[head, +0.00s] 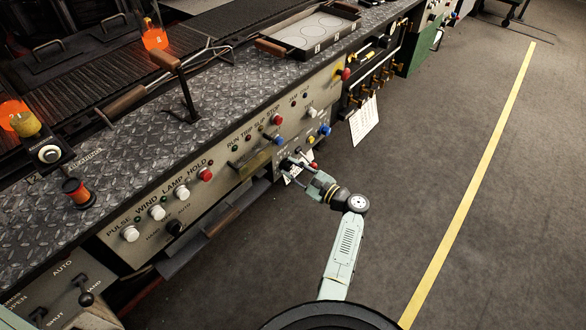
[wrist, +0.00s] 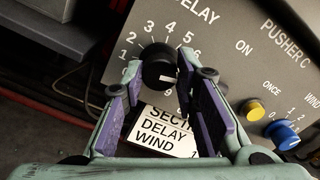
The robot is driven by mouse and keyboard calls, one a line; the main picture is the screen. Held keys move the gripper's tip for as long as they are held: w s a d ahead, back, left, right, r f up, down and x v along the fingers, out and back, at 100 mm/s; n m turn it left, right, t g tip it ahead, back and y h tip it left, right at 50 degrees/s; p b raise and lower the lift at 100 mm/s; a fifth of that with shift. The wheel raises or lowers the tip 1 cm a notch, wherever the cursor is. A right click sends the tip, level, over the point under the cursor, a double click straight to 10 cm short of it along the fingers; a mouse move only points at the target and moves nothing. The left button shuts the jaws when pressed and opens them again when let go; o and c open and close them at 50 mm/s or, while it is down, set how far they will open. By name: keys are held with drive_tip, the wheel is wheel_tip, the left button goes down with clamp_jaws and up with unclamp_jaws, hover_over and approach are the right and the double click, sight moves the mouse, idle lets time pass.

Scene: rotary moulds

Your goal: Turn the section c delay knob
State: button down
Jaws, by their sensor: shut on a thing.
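The section c delay knob (wrist: 157,67) is black and round, on a grey panel under the word DELAY with a number scale around it. A light mark shows on its lower right face. My gripper (wrist: 160,80) has its two purple-padded fingers on either side of the knob and is shut on it. A white label card (wrist: 161,132) reading SECTI..., DELAY, WIND shows between the fingers, partly covered. In the head view my gripper (head: 305,167) is at the front of the console, and the knob is too small and covered to make out.
A blue knob (head: 279,140) and a red knob (head: 277,120) stick out nearby. Open floor (head: 420,170) lies to the right, crossed by a yellow line (head: 480,165).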

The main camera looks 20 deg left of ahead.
drive_tip(key=shift+r, duration=0.1)
drive_tip(key=c, duration=1.3)
unclamp_jaws()
drive_tip(key=shift+d, duration=0.1)
drive_tip(key=v, duration=1.1)
drive_tip(key=shift+s+d, duration=0.15)
drive_tip(key=shift+d, duration=0.25)
